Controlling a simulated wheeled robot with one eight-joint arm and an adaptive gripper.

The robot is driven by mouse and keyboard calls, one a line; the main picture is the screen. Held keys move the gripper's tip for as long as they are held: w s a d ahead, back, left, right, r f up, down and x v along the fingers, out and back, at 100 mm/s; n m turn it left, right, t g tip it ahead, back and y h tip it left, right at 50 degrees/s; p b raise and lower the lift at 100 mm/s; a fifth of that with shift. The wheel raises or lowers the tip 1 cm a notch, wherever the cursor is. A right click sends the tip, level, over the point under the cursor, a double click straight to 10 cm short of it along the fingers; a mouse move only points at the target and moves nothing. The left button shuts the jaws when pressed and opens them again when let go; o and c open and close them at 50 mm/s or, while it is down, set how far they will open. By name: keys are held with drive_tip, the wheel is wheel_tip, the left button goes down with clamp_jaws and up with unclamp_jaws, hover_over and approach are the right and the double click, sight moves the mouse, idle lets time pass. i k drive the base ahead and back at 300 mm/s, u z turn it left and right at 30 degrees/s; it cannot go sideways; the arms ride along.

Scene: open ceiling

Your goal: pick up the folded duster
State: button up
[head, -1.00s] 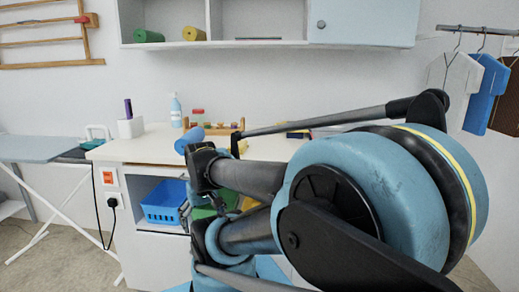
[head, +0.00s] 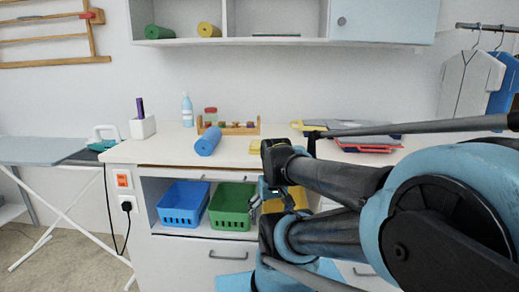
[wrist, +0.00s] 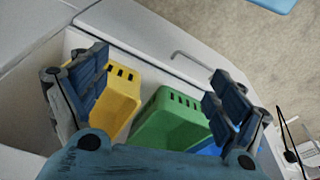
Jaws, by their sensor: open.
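A small flat yellow piece (head: 258,146) lies on the white worktop, partly behind my arm. It may be the folded duster, but too little shows to be sure. My gripper (wrist: 158,72) is open in the wrist view, with nothing between its fingers. It points at the open shelf below the worktop, where a yellow bin (wrist: 122,98) and a green bin (wrist: 175,122) stand. In the head view my arm hides much of the gripper and the yellow bin. The yellow piece does not show in the wrist view.
The worktop (head: 170,150) also bears a blue roll (head: 208,141), a spool rack (head: 240,129), a spray bottle (head: 187,110) and red and dark folded items (head: 368,143). A blue bin (head: 184,203) is on the shelf. An ironing board (head: 40,151) stands left.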

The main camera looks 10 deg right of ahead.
sight(254, 148)
drive_tip(key=k, duration=0.5)
drive_tip(key=z, duration=1.5)
drive_tip(key=i, duration=0.2)
drive_tip(key=u, duration=0.5)
